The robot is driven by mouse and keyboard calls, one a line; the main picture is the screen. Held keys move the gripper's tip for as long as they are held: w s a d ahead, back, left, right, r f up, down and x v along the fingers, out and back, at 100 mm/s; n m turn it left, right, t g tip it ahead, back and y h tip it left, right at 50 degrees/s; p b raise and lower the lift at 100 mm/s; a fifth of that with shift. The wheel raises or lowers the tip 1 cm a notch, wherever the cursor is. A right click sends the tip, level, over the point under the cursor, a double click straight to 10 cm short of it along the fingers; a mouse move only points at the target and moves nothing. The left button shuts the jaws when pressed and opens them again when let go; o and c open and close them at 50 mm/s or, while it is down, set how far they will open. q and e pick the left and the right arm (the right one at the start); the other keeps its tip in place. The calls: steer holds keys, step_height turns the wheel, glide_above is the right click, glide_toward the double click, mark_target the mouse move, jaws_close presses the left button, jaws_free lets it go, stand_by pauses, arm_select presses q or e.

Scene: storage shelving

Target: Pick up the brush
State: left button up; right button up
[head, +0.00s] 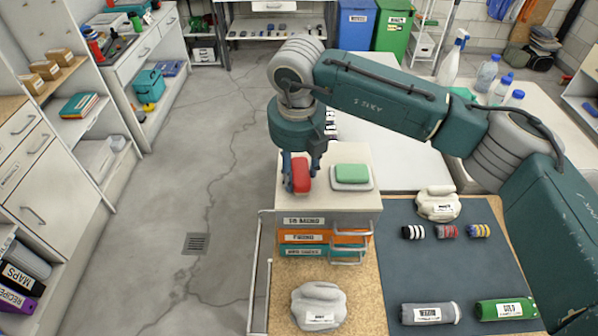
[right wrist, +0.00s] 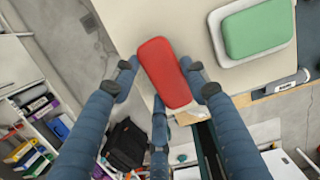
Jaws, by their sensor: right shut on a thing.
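A red, rounded oblong block (head: 300,175), which looks like the brush, is at the left part of the pale top of a small drawer unit. Only its plain red back shows, so I cannot see any bristles. My right gripper (head: 299,168) points down over it from above. In the right wrist view, the fingers of my right gripper (right wrist: 163,79) are shut on the two long sides of the red brush (right wrist: 164,73). I cannot tell whether the brush touches the surface. My left gripper is out of view.
A green block (head: 351,173) lies on a white tray (head: 366,186) just right of the brush. The drawer unit (head: 330,204) has labelled drawers below. A dark mat (head: 455,270) with rolls and labelled bundles lies at right. Bottles (head: 488,73) stand behind my right arm.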

mark_target(297, 171)
steer(key=shift+r, duration=0.1)
step_height(297, 171, up, 20)
steer(key=b, duration=0.5)
